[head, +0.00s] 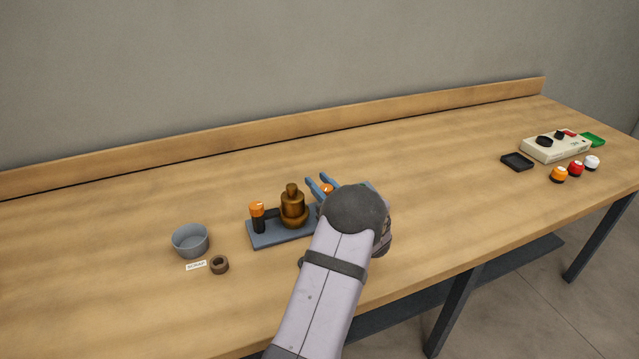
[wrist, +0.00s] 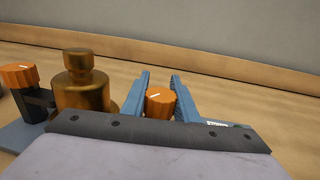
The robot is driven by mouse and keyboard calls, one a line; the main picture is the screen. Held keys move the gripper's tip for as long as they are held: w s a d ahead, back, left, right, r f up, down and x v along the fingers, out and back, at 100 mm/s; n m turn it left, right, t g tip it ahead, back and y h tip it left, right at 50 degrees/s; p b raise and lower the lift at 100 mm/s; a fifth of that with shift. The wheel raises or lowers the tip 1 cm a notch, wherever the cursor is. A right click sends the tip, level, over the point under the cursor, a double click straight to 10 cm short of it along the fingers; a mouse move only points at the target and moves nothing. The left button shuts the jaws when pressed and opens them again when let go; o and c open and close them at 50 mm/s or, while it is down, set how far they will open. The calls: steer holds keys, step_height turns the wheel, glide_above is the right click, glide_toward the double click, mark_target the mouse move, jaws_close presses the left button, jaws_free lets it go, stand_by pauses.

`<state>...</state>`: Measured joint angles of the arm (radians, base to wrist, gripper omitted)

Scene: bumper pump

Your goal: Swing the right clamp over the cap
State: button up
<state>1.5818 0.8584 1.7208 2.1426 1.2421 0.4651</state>
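The brown-gold pump body with its stepped cap (head: 292,206) stands upright on a blue-grey base plate (head: 272,240); it also shows in the wrist view (wrist: 82,85). The left clamp (head: 257,214) has an orange knob, and its dark arm points toward the pump body. The right clamp's orange knob (wrist: 160,102), with a white mark, is right of the pump body. The rest of that clamp is hidden. My gripper (wrist: 160,78) has its blue fingers on either side of this knob, tips reaching past it. I cannot tell whether they press on it.
A grey bowl (head: 190,241), a small label (head: 196,266) and a brown ring (head: 219,265) lie left of the base plate. A black tray (head: 517,162), a control box (head: 556,147) and several coloured round items are far right. The table between is clear.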

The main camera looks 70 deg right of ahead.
steer(key=shift+h+b, duration=0.3)
steer(key=shift+b, duration=0.1)
steer(key=m+g+h+b, duration=0.1)
steer(key=b, duration=0.1)
steer(key=m+g+h+b, duration=0.1)
steer(key=g, duration=0.1)
steer(key=shift+s+d+f+m+h+b, duration=0.2)
steer(key=shift+d+m+h+b, duration=0.1)
steer(key=shift+m+b, duration=0.1)
steer(key=shift+s+d+r+m+g+h+b, duration=0.1)
steer(key=shift+s+r+m+g+h+b, duration=0.1)
steer(key=shift+m+g+h+b, duration=0.3)
steer(key=shift+s+d+r+m+g+h+b, duration=0.1)
steer(key=shift+s+m+g+h+b, duration=0.15)
steer(key=shift+g+b, duration=0.35)
steer(key=shift+w, duration=0.1)
steer(key=o, duration=1.1)
steer(key=shift+c, duration=0.2)
